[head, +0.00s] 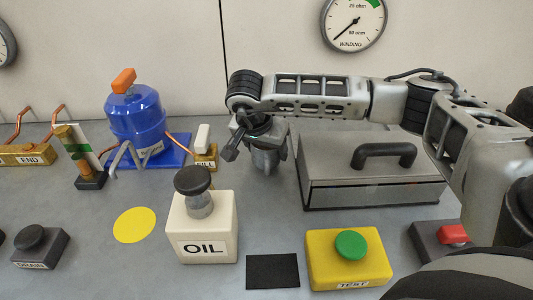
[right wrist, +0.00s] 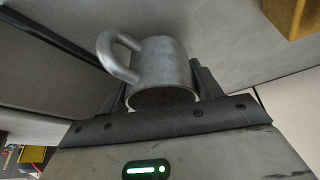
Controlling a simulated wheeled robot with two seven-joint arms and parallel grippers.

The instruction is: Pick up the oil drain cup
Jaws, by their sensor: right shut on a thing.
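The oil drain cup (right wrist: 162,70) is a grey metal cup with a loop handle. In the right wrist view it sits between the fingers of my right gripper (right wrist: 160,95), which is shut on it. The handle sticks out to the upper left. In the head view my right gripper (head: 258,140) points down just left of the metal box, and the cup (head: 266,161) shows partly under it. I cannot tell whether the cup touches the table. My left gripper is not in view.
A metal box (head: 375,195) with a black handle stands right of the gripper. A white OIL block (head: 203,235) with a black knob is in front. A blue compressor (head: 134,120) and FILL block (head: 205,160) are left. A yellow TEST box (head: 330,270) is front right.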

